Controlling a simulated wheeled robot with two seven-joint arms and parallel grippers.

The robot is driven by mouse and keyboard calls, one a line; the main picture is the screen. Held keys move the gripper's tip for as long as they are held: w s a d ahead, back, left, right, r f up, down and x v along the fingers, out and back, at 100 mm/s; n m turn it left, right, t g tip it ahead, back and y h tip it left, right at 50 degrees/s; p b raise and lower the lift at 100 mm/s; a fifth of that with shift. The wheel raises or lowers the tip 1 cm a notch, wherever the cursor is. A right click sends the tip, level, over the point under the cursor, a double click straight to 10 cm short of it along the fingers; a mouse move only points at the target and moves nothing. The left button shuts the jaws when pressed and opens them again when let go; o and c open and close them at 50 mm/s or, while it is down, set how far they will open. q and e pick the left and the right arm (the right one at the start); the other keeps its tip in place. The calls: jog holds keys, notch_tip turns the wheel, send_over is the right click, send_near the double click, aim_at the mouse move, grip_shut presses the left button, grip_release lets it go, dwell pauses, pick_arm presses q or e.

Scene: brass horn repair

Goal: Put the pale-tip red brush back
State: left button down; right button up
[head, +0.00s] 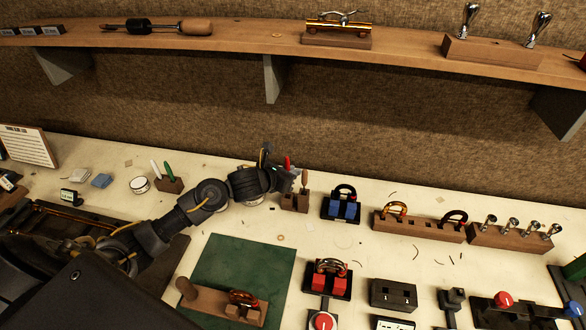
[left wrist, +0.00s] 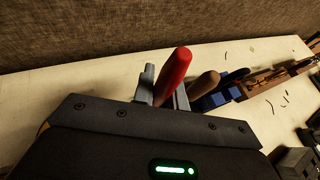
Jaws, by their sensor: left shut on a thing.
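My left gripper (head: 278,166) is shut on the red brush (head: 287,161), above and just left of a small wooden brush block (head: 295,201). In the left wrist view the red handle (left wrist: 174,76) stands up, slightly tilted, between the two grey fingers of the gripper (left wrist: 164,90). The brush's tip is hidden, so I cannot tell whether it is pale or whether it touches the block. A brush with a brown wooden handle (head: 305,179) stands in the block; its handle also shows in the left wrist view (left wrist: 204,83). My right gripper is not in view.
Right of the block stands a blue-padded stand (head: 341,207) with a horn part. Wooden racks (head: 418,227) follow further right. A holder with white and green tools (head: 169,185) stands left. A green mat (head: 240,262) lies in front. A shelf (head: 250,42) hangs above.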

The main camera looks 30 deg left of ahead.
aim_at(291, 193)
pick_arm(q)
jog(key=shift+s+f, duration=0.1)
jog(key=shift+f, duration=0.3)
notch_tip(291, 193, down, 5)
jog(key=b, duration=0.3)
jog(key=shift+r, duration=0.2)
jog(key=shift+f+b, duration=0.55)
jog(key=shift+b, duration=0.05)
jog(key=shift+f+b, duration=0.65)
jog(key=shift+b, duration=0.05)
jog(key=c, duration=1.3)
grip_release()
jog(key=shift+a, duration=0.1)
jog(key=shift+c, duration=0.2)
jog(key=shift+d, duration=0.2)
